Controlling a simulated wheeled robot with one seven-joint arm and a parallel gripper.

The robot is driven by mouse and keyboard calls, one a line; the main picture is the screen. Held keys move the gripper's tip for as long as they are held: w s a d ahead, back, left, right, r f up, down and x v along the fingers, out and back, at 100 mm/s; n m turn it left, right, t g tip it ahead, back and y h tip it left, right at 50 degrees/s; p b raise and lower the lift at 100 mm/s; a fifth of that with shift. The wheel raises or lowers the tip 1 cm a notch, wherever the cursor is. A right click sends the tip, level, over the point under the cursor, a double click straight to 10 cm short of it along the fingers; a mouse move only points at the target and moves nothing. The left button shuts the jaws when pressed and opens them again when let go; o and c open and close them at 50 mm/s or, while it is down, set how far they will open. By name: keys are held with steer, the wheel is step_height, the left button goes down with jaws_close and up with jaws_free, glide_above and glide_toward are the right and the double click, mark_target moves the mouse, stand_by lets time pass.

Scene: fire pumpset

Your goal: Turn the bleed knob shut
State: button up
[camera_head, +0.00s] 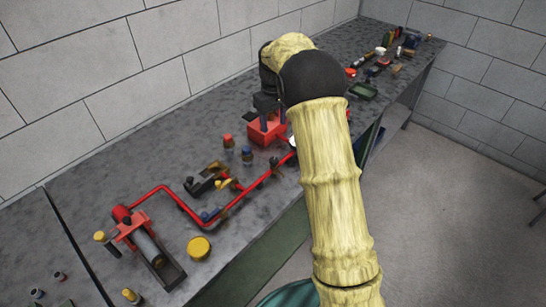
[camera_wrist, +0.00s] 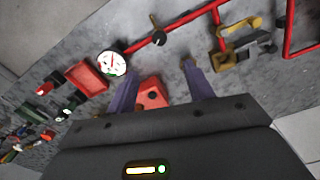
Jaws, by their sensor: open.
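My gripper (camera_wrist: 160,72) shows in the wrist view with its two bluish fingers apart and nothing clearly held between them. A small dark knob (camera_wrist: 157,40) sits on the red pipe (camera_wrist: 190,22) beyond the fingertips, apart from them. It may be the bleed knob, but I cannot tell for certain. A red block (camera_wrist: 152,94) with dark spots shows between the fingers.
A white round gauge (camera_wrist: 113,63) is left of the fingers, beside a red tray (camera_wrist: 88,76). A yellow-handled valve (camera_wrist: 240,25) is at right. The wall is behind.

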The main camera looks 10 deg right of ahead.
mark_target(274, 160)
step_height(274, 160, down, 16)
steer(key=p, duration=0.2)
steer(key=shift+p, duration=0.4)
steer(key=c, duration=0.9)
steer(key=shift+a, duration=0.15)
steer(key=shift+c, duration=0.3)
